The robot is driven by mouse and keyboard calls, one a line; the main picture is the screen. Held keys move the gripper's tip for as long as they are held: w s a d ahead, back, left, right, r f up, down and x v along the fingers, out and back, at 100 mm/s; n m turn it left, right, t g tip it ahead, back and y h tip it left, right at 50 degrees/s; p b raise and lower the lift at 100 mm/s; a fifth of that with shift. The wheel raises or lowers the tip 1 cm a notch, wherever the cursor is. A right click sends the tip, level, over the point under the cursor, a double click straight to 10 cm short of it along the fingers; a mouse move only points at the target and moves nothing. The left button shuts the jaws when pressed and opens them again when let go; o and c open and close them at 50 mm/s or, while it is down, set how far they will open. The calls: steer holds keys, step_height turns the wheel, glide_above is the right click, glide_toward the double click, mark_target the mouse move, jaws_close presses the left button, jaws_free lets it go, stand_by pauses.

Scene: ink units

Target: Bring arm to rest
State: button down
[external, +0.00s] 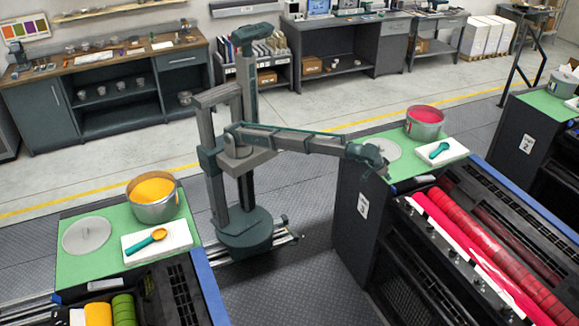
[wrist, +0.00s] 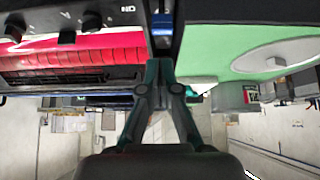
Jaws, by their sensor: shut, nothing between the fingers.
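My gripper (external: 386,174) is at the end of my arm, which stretches to the right in the external view. It hangs at the near left edge of the green mat (external: 407,183) on ink unit 3, close to the grey lid (external: 386,152). In the wrist view my gripper (wrist: 166,66) has its fingertips together, with nothing held. The lid (wrist: 286,54) and the green mat (wrist: 212,40) show at the upper right there. A can of pink ink (external: 425,124) and a teal scoop (external: 438,150) on a white pad (external: 457,153) sit beyond the gripper.
Red rollers (external: 480,245) lie right of the gripper. At the left, another green mat (external: 75,266) bears a yellow ink can (external: 153,209), a lid (external: 87,236) and a scoop (external: 158,238). Open floor (external: 300,250) lies between the units. Workbenches (external: 120,70) stand behind.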

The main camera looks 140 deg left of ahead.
steer(key=s+d+f+m+g+h, duration=0.15)
steer(key=s+d+f+m, duration=0.3)
steer(key=s+f, duration=0.65)
steer(key=s+d+f+m+h, duration=0.25)
steer(key=s+d+f, duration=0.25)
steer(key=f, duration=1.2)
steer(key=s+d+f+m+g+h, duration=0.1)
steer(key=s+d+f+m, duration=0.55)
steer(key=f, duration=0.75)
steer(key=s+d+f+g+h, duration=0.1)
steer(key=s+d+f, duration=0.1)
steer(key=s+f, duration=0.6)
steer(key=s+d+f+g, duration=0.2)
steer(key=s+d+f, duration=0.15)
steer(key=s, duration=0.85)
steer(key=s+d+f+g, duration=0.1)
steer(key=s+f, duration=0.1)
steer(key=s, duration=0.6)
steer(key=s+d+f+g, duration=0.1)
steer(key=s+f, duration=0.1)
steer(key=s, duration=0.7)
steer(key=s+d+f+g+h, duration=0.1)
steer(key=s+f, duration=0.2)
steer(key=s, duration=0.6)
steer(key=shift+s+d+m+g, duration=0.15)
steer(key=shift+m+g, duration=0.2)
steer(key=shift+m, duration=0.1)
